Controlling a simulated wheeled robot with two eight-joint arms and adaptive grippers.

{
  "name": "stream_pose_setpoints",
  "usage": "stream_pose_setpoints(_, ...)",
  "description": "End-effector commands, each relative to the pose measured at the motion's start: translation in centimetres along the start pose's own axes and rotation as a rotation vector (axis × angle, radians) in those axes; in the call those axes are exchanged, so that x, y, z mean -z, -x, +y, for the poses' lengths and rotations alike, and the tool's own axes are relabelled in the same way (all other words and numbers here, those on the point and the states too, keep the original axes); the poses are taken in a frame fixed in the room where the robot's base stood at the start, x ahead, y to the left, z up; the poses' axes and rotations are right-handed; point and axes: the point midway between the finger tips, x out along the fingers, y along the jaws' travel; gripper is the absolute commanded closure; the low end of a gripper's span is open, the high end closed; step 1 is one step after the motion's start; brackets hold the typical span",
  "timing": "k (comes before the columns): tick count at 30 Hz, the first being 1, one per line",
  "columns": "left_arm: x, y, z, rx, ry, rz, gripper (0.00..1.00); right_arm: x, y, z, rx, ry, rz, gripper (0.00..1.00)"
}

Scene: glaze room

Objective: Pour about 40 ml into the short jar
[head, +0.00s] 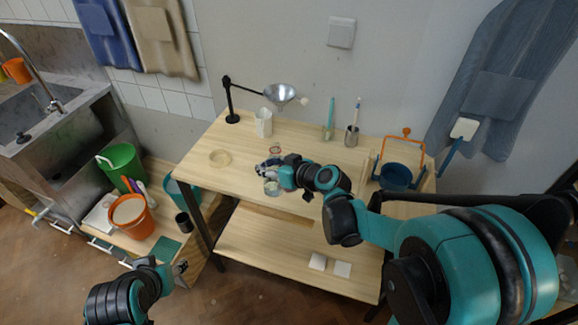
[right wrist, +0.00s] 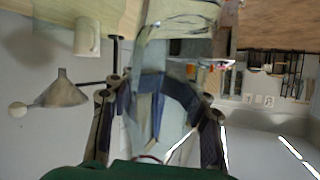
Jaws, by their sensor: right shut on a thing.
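My right gripper (head: 262,169) is low over the front middle of the wooden table. In the right wrist view its fingers (right wrist: 160,105) are shut on a clear glass-like vessel (right wrist: 152,112), which fills the space between them. The liquid in it cannot be made out. A small clear jar (head: 272,188) shows just below the gripper near the table's front edge, perhaps the short jar; whether they touch is unclear. My left gripper (head: 181,268) is low at the left, away from the table, and its fingers are too small to read.
Pots with tools stand at the back. A blue bucket (head: 396,177) with an orange handle is at the right.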

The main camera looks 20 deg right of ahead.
Motion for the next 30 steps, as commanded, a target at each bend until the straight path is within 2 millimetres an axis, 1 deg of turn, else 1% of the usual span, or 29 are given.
stream_pose_setpoints(1,0.8,0.9,0.0,0.000,0.000,0.001,0.53,1.2,0.5,-0.1,-0.012,0.023,0.009,0.97)
stream_pose_setpoints(7,1.3,1.6,0.0,0.000,0.000,0.001,0.53,2.5,1.0,-0.3,-0.044,0.102,0.031,0.97)
stream_pose_setpoints(13,1.4,1.7,0.0,0.000,0.000,0.001,0.53,2.7,1.1,-0.3,-0.054,0.125,0.037,0.97)
stream_pose_setpoints(30,1.3,1.7,0.0,0.000,0.000,0.001,0.53,2.7,1.1,-0.3,-0.053,0.123,0.037,0.97)
